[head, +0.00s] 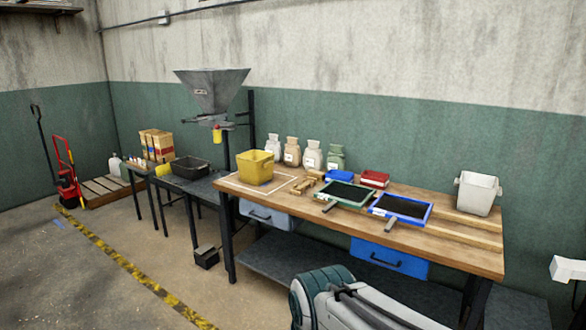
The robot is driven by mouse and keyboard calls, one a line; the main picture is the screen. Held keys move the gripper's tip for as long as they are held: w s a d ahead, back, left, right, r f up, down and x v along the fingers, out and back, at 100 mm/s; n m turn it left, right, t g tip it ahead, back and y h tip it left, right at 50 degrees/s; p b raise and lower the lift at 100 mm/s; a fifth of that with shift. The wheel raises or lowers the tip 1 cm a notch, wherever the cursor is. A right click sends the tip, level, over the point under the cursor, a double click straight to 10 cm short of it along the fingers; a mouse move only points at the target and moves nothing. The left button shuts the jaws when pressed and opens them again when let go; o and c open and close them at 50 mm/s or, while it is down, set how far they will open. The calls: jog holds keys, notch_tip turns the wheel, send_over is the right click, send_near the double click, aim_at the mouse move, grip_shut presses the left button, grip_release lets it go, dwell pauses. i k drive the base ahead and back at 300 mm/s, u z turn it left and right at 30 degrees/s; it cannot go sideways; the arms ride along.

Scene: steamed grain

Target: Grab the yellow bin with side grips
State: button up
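The yellow bin (255,168) stands upright on the left part of the wooden workbench (460,243), inside a pale outlined square. It has an open top and small grips on its sides. My own body shows at the bottom centre of the head view, well in front of the bench and apart from the bin. My gripper's fingers cannot be made out in this view.
Green-framed (345,194) and blue-framed (401,208) screens lie mid-bench. A white bin (478,193) stands at the right end. Several small sacks (312,155) line the back. A metal hopper (211,90) rises behind the bench's left end.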

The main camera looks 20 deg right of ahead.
aim_at(255, 167)
jog(key=u, duration=0.25)
jog(key=k, duration=1.15)
jog(key=u, duration=0.8)
jog(key=i, duration=1.45)
jog(key=u, duration=0.15)
jog(key=i, duration=3.05)
jog(key=z, duration=0.3)
jog(key=i, duration=1.4)
jog(key=z, duration=1.6)
jog(key=i, duration=0.8)
jog(key=z, duration=0.85)
